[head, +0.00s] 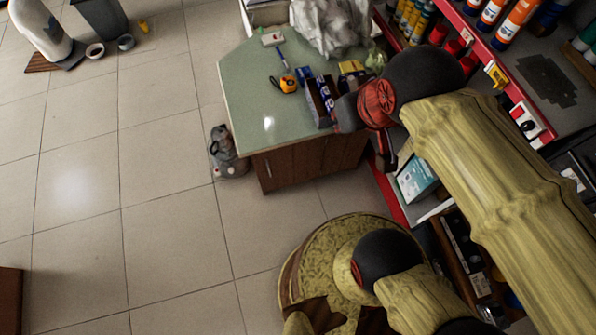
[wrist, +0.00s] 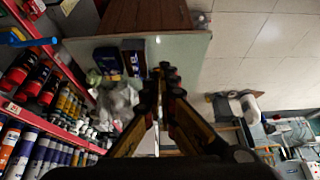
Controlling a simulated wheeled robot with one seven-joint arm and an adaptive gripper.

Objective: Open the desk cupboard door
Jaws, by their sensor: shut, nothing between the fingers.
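The desk (head: 245,85) has a pale green top and a brown wooden cupboard front (head: 315,163) facing my base. The cupboard door looks flush and closed, with a small metal handle (head: 268,169) near its left edge. In the wrist view the desk top (wrist: 185,55) and the brown front (wrist: 145,15) appear upside down at the top. My gripper (wrist: 165,72) is shut and empty, its fingertips seen against the desk and apparently apart from the door. In the head view my arm hides most of the gripper.
An orange tape measure (head: 288,85), a dark box (head: 320,100) and a plastic bag (head: 330,25) lie on the desk. Red-edged shelves (head: 520,80) stand close on the right. A grey bag (head: 226,152) sits left of the desk. Tiled floor (head: 160,210) is clear farther left.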

